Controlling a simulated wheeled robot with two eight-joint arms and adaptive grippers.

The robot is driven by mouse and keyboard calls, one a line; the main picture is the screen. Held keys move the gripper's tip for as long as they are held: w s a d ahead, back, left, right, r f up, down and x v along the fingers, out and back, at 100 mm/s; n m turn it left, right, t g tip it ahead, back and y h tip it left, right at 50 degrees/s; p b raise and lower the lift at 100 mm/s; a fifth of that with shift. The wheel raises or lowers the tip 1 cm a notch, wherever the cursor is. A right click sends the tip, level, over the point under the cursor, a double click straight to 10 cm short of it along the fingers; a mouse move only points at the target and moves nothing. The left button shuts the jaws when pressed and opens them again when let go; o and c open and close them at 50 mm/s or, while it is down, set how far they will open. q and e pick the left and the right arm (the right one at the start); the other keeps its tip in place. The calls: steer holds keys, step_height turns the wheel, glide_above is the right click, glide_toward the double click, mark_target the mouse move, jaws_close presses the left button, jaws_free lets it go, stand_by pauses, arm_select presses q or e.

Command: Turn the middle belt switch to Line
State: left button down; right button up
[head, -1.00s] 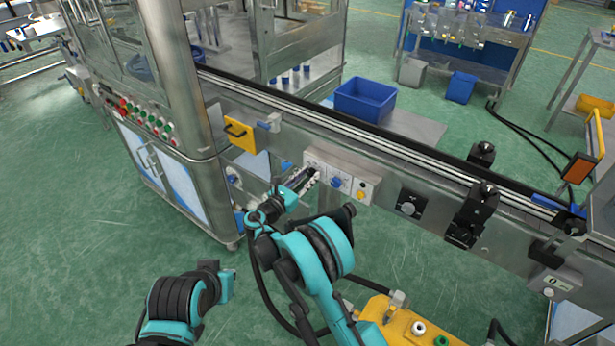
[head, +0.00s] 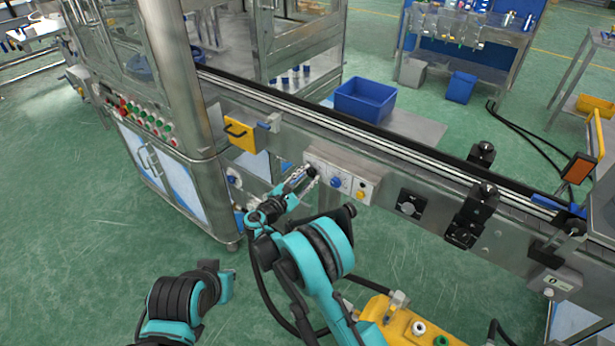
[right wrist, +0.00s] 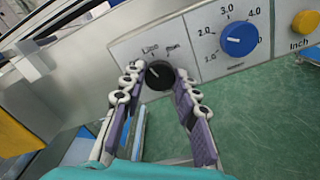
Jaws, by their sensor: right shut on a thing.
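The belt switch is a black round knob (right wrist: 160,75) on a light panel (right wrist: 190,45), with the label "Line" at its upper left and a second label at its upper right. My right gripper (right wrist: 159,80) is shut on this knob, one finger on each side. I cannot tell for sure which label the knob points to. In the head view the knob (head: 313,171) shows at the panel's left end, at the tips of my right gripper (head: 308,174). My left arm shows at the bottom left, but its gripper does not.
Right of the switch are a blue dial (right wrist: 239,40) with numbers and a yellow "Inch" button (right wrist: 305,22). A yellow handled plate (head: 239,134) is on the conveyor side to the left. A black knob plate (head: 411,204) and black brackets (head: 472,215) are farther right.

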steer(key=shift+m, duration=1.5)
steer(key=o, duration=1.2)
steer(key=shift+c, duration=0.2)
steer(key=v, duration=0.7)
steer(key=shift+s, duration=0.25)
steer(key=shift+a, duration=0.15)
